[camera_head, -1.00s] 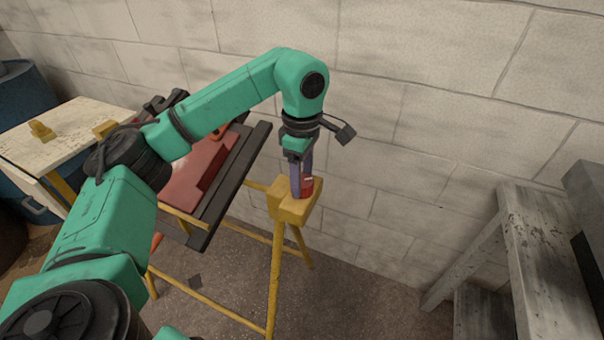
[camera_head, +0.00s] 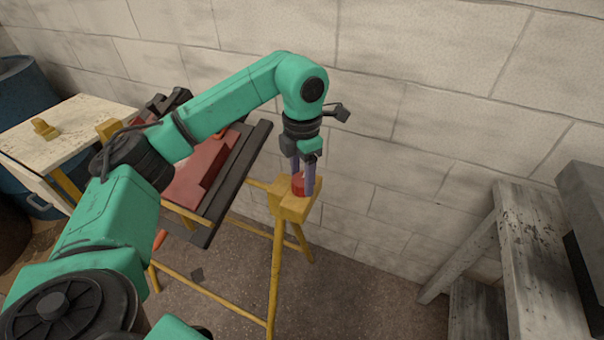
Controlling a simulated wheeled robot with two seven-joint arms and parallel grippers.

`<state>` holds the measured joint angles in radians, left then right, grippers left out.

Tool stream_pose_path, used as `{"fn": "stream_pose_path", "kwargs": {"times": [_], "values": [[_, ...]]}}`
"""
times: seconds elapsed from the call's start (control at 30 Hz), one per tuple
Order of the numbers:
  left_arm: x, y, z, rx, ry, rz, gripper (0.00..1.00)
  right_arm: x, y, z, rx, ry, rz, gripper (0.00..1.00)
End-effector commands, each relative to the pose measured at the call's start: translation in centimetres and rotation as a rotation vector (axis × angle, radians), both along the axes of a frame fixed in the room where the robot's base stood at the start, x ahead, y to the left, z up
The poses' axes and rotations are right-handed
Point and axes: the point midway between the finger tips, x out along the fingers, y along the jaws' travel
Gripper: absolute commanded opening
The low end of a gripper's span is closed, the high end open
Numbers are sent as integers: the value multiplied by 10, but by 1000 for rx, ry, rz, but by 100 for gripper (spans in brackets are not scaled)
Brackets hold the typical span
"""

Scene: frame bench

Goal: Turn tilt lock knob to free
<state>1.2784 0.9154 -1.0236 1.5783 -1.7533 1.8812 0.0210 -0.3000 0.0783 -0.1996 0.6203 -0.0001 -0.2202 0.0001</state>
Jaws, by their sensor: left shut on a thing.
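The tilt lock knob (camera_head: 298,184) is red and sits on top of the yellow block (camera_head: 293,207) at the right end of the yellow frame. My left gripper (camera_head: 303,184) points down at it from above, with its purple fingers on either side of the knob, shut on it. The fingers hide part of the knob and any marking on it. The tilted red panel with dark rails (camera_head: 228,180) hangs in the frame, partly behind my left arm. My right gripper is not in view.
A grey wooden bench (camera_head: 535,255) stands at right. A block wall is close behind the frame. Open floor lies between frame and bench.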

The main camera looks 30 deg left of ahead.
Motion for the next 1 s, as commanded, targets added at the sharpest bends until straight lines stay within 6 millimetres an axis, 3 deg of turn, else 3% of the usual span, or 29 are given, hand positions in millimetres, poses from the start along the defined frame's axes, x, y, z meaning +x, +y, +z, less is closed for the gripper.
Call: {"fn": "stream_pose_path", "kwargs": {"times": [1.0], "values": [[2, 0, 4, -4, -7, 965, 2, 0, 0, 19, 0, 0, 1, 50]]}}
